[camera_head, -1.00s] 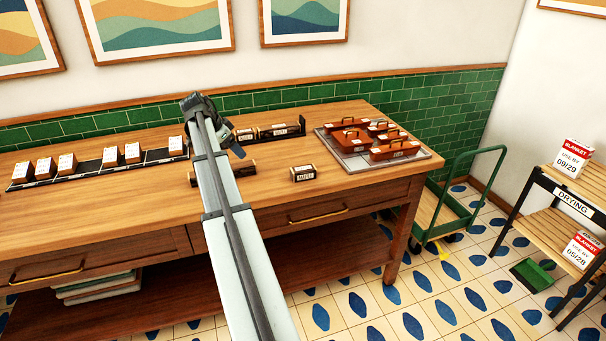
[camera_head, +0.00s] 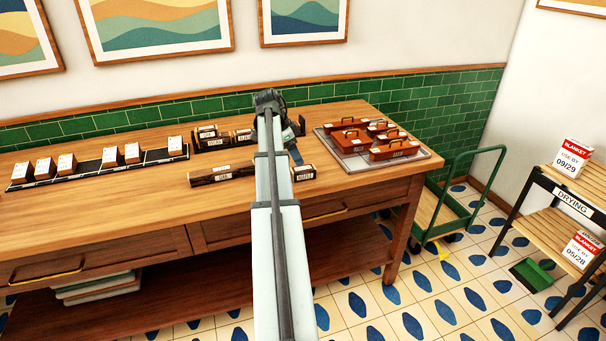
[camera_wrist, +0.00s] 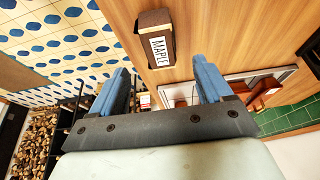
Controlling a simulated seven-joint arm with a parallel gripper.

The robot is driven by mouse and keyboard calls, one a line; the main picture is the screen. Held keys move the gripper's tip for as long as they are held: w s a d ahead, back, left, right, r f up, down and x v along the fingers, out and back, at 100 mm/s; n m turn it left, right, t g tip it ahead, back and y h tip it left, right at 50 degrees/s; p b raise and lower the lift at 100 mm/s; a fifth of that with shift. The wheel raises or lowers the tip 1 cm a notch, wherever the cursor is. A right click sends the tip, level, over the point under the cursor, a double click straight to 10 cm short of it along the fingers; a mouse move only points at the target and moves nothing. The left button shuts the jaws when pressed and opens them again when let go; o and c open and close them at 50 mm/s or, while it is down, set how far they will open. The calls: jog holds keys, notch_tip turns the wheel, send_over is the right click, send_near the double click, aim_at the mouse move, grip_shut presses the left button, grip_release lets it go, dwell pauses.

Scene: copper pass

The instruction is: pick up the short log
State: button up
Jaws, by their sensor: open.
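The short log (camera_head: 303,173) is a small dark block with a white label and lies on the wooden table, right of my arm. In the wrist view the short log (camera_wrist: 154,20) shows its label reading MAPLE, beyond the gap between my fingers. My gripper (camera_head: 296,157) is just behind and left of it in the head view, above the table. In the wrist view my gripper (camera_wrist: 162,82) has its two blue fingers wide apart with nothing between them. The short log is apart from the fingers.
A longer log (camera_head: 222,175) lies left of my arm. A dark rack (camera_head: 212,146) with labelled logs stands behind. A tray (camera_head: 352,165) of copper-coloured handled boxes is at the right. A row of labelled blocks (camera_head: 66,162) is at the left. The front of the table is clear.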

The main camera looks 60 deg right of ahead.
aim_at(303, 168)
jog(key=shift+x, duration=4.2)
jog(key=shift+d, duration=0.1)
jog(key=shift+c, duration=0.3)
jog(key=c, duration=1)
jog(key=shift+r, duration=0.15)
